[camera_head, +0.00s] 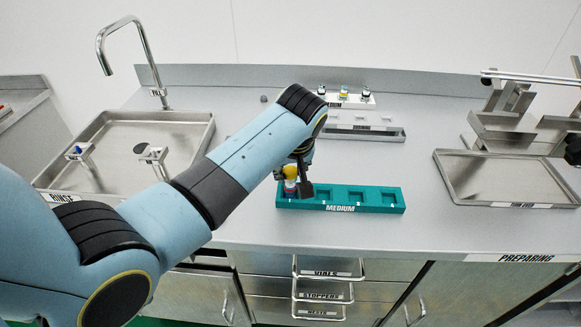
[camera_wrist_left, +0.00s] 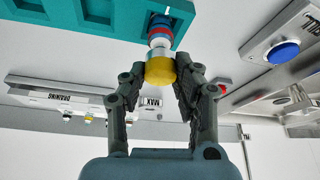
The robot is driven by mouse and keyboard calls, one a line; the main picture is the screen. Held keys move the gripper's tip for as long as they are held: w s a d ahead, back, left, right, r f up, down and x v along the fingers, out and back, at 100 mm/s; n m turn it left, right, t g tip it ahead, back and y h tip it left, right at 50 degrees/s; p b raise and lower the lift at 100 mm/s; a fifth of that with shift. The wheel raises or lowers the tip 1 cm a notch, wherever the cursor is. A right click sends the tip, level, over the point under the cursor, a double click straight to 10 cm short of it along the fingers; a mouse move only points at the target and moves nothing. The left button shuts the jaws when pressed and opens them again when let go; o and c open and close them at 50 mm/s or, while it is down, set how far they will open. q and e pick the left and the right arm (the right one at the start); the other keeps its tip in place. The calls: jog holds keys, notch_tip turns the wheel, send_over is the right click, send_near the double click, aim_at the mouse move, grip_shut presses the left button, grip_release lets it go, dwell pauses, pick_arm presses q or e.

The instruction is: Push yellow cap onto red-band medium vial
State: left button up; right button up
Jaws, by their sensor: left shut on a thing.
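The yellow cap (camera_wrist_left: 160,71) is between the fingers of my left gripper (camera_wrist_left: 157,85), which is shut on it. In the left wrist view the cap meets the white top of the red-band vial (camera_wrist_left: 160,34); whether it is fully seated I cannot tell. The vial's lower end is in the leftmost pocket of the teal MEDIUM rack (camera_head: 340,209). In the head view the yellow cap (camera_head: 290,171) and my left gripper (camera_head: 296,180) are at the rack's left end, with the gripper partly hiding the vial. My right gripper is not in view.
The rack's other pockets look empty. Behind it stands a white holder (camera_head: 343,101) with several small capped items. A sink basin (camera_head: 150,130) is at left and a metal tray (camera_head: 500,180) at right. The counter between rack and tray is clear.

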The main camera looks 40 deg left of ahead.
pick_arm(q)
jog(key=shift+f, duration=0.35)
dwell(0.5)
jog(key=shift+f, duration=0.15)
jog(key=shift+c, duration=0.8)
jog(key=o, duration=1)
jog(key=shift+c, duration=0.2)
jog(key=shift+r, duration=0.2)
